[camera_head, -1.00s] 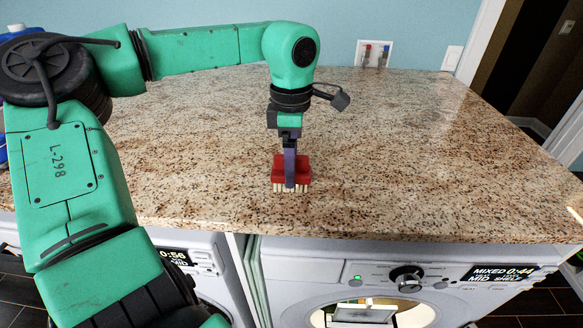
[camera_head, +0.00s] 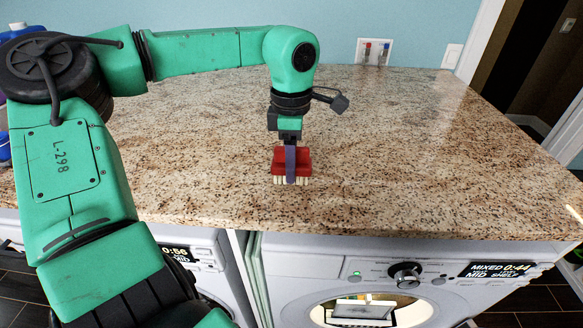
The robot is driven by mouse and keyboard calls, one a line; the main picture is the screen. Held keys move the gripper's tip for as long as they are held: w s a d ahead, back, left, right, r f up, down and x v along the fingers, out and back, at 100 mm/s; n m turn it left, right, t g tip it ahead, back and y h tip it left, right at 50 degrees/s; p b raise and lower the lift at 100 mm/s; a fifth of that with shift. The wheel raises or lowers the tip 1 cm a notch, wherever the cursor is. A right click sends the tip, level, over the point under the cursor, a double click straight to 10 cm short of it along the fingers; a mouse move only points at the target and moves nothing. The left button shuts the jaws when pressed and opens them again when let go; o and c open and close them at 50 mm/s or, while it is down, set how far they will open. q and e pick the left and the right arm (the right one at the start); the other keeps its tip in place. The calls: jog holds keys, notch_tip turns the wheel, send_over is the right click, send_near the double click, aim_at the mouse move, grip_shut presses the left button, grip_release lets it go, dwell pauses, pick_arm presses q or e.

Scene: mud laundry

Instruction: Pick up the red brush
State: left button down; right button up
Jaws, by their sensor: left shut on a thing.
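The red brush (camera_head: 304,163) has a red body and pale bristles that point down. It is at the middle of the granite counter (camera_head: 400,150), towards the front edge. My left gripper (camera_head: 290,168) comes down from above and is shut on the brush, with one dark finger across its near face. The other finger is hidden behind the brush. I cannot tell for sure whether the bristles still touch the counter. My right gripper is not in view.
Two front-loading machines stand under the counter, the right one with a knob (camera_head: 405,275) and display. A wall outlet box (camera_head: 374,52) is at the back. A blue-capped container is partly hidden behind my arm at the far left. The counter right of the brush is clear.

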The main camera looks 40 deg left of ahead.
pick_arm(q)
notch_tip(320, 180, up, 19)
jog(key=shift+f, duration=0.1)
jog(key=c, duration=1.2)
grip_release()
jog(key=shift+c, duration=1.1)
